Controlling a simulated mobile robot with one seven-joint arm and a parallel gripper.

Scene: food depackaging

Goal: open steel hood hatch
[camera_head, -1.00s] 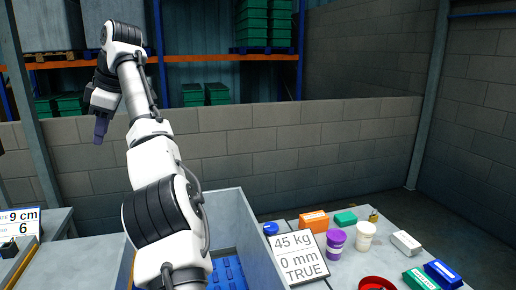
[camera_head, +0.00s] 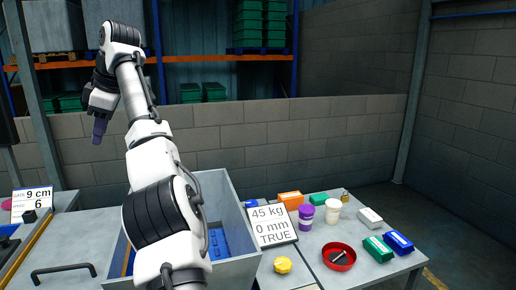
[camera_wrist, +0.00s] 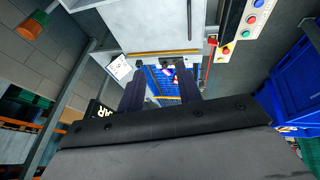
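My gripper (camera_head: 100,130) is raised at the upper left of the head view, with its dark fingers pointing down, well above the tables. In the wrist view, the two dark fingers (camera_wrist: 160,94) stand apart with nothing held between them. A black bar handle (camera_head: 64,272) shows on a grey steel surface (camera_head: 85,240) at the lower left of the head view. I cannot tell whether this belongs to the hood hatch. In the wrist view, a pale grey panel (camera_wrist: 155,25) lies beyond the fingers, and it may be part of the hood.
A grey bin (camera_head: 236,215) with blue contents stands beside my arm. The right table holds a sign (camera_head: 270,226), a red bowl (camera_head: 339,257), cups and small boxes. A thickness display (camera_head: 32,203) stands at left. A panel with coloured buttons (camera_wrist: 238,32) shows in the wrist view.

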